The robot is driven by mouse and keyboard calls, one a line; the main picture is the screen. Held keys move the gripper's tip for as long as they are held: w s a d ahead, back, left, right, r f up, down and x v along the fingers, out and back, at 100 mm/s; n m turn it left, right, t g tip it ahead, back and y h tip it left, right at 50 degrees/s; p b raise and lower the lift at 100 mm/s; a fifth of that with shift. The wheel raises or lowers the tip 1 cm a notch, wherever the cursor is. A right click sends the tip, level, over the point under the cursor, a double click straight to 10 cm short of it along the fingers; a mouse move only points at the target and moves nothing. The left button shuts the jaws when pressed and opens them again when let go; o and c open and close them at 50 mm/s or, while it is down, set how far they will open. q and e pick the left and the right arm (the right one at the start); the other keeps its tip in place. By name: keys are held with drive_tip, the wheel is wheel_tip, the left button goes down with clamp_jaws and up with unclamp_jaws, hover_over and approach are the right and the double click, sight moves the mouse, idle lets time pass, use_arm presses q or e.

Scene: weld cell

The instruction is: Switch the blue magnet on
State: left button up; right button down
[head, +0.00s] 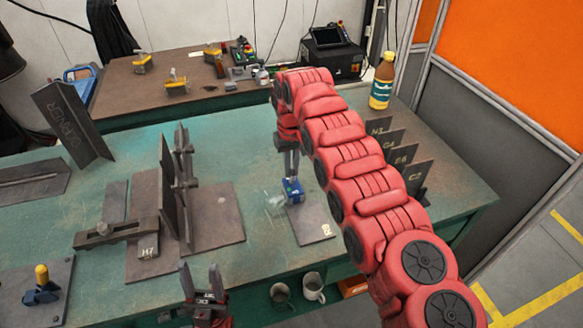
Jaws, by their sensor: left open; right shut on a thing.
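The blue magnet (293,191) is a small blue block at the far end of a flat dark plate (313,223) on the green table. My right gripper (291,174) reaches down over it from above and is shut on its top. The magnet's knob or lever is hidden by the fingers, so its setting cannot be told. Whether the magnet touches the plate is hard to tell. My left gripper (201,281) is open and empty, fingers up, near the table's front edge.
A dark fixture with upright plates (172,195) stands left of the magnet. A blue clamp with a yellow knob (41,287) lies at front left. Several upright labelled plates (405,160) and a bottle (382,82) stand at right. Mugs (313,287) sit below the front edge.

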sight(292, 171)
drive_tip(key=c, duration=0.9)
unclamp_jaws()
drive_tip(key=shift+r, duration=0.3)
wheel_tip(292, 171, up, 5)
drive_tip(key=shift+a+r+p, duration=0.1)
drive_tip(key=shift+p, duration=0.85)
wheel_tip(292, 171, up, 12)
drive_tip(key=p, duration=1.1)
drive_tip(key=shift+f, duration=0.2)
